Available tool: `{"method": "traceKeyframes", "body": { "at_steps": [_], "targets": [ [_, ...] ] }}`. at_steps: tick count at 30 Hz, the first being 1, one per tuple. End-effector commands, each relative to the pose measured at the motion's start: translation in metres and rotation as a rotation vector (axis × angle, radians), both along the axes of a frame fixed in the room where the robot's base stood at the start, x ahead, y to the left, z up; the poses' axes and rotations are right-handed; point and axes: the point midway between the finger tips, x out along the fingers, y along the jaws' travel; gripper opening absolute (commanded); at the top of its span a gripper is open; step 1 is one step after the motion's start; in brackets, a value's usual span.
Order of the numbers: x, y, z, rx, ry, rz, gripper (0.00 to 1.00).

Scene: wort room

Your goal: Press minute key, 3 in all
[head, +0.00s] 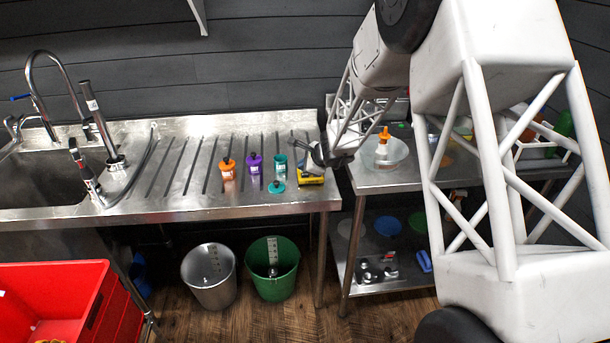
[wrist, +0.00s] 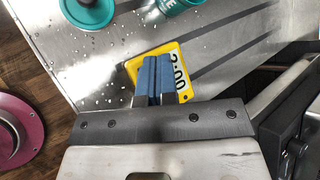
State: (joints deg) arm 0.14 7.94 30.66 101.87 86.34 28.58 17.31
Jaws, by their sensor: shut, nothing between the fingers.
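The yellow timer (head: 310,179) lies on the steel drainboard near its right end. In the wrist view the timer (wrist: 184,97) shows a white display with dark digits that look like 2:00, turned sideways. My gripper (head: 314,164) is over the timer in the head view. In the wrist view my gripper (wrist: 154,62) is shut, its blue fingertips together over the timer's face, with nothing between them. The fingers hide the middle of the face, so I cannot see the minute key or tell whether the tips touch it.
A teal bottle (head: 280,169) and a teal lid (head: 277,187) are close left of the timer, with purple (head: 254,166) and orange (head: 227,170) bottles farther left. The drainboard's front edge (head: 240,212) is near. A second steel table (head: 390,182) stands right, across a gap.

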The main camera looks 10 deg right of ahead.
Motion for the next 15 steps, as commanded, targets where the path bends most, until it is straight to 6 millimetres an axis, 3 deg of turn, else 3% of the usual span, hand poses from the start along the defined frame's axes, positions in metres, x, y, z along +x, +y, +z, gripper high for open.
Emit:
{"method": "traceKeyframes", "body": {
  "at_steps": [15],
  "targets": [
    [0.0001,0.0002,-0.0076,0.001,0.0,-0.001,0.0]
  ]
}}
